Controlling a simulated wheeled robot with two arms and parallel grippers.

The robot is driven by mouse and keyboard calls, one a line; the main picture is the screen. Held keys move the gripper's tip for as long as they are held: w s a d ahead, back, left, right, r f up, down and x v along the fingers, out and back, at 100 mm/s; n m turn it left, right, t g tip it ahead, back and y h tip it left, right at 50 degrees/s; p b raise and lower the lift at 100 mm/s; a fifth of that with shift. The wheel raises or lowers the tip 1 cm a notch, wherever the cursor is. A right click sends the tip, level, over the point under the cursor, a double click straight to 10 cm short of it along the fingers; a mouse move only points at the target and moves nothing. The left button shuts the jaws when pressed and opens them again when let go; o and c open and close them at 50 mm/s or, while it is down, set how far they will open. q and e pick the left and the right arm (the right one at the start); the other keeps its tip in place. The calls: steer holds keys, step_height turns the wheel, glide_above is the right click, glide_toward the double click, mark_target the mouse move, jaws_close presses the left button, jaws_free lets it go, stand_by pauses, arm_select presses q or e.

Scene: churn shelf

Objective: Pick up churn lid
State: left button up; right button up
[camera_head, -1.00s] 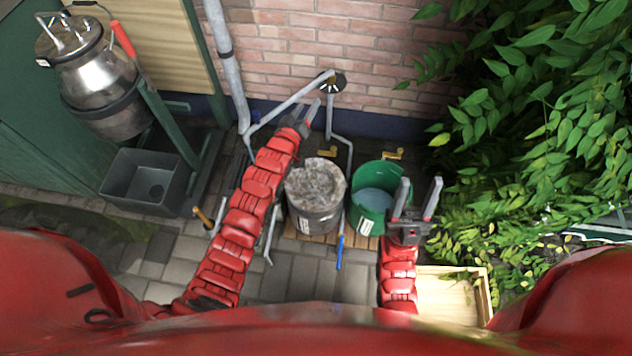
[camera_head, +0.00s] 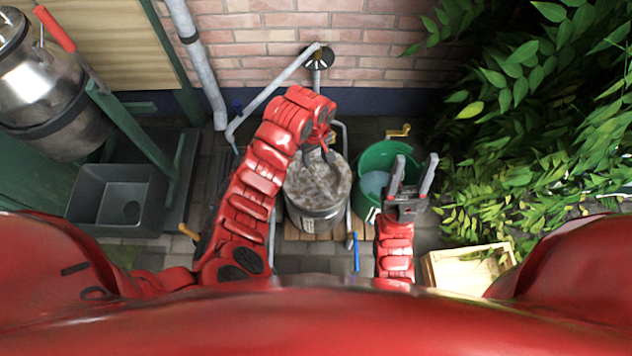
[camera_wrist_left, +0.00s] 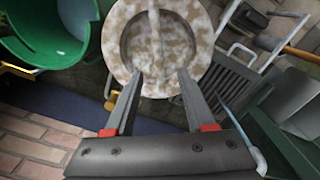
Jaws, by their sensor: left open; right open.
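A round, mottled cream-and-brown lid-like disc (camera_wrist_left: 118,50) with a raised ring and a bar across it fills the top middle of the left wrist view. In the head view a mottled top (camera_head: 300,185) sits on a grey bucket (camera_head: 318,222). A steel churn (camera_head: 45,85) stands at the far left, its top partly cut off by the frame edge. My left gripper (camera_head: 322,160) is over the bucket; in the wrist view its open fingers (camera_wrist_left: 150,88) point at the disc, with nothing between them. My right gripper (camera_head: 412,165) is open and empty, in front of the green bucket (camera_head: 375,157).
A grey basin (camera_head: 90,200) stands below the churn. A wooden crate (camera_head: 455,268) lies right of my right arm. Leafy branches (camera_head: 540,130) crowd the right side.

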arm_select(q)
step_height(320, 180, down, 8)
steer(key=shift+b, duration=1.15)
steer(key=f+b, duration=0.2)
steer(key=f, duration=0.2)
steer(key=shift+d+f+b, duration=0.15)
steer(key=shift+d+b, duration=0.05)
steer(key=shift+b, duration=0.15)
steer(key=shift+f, duration=0.55)
jaws_close()
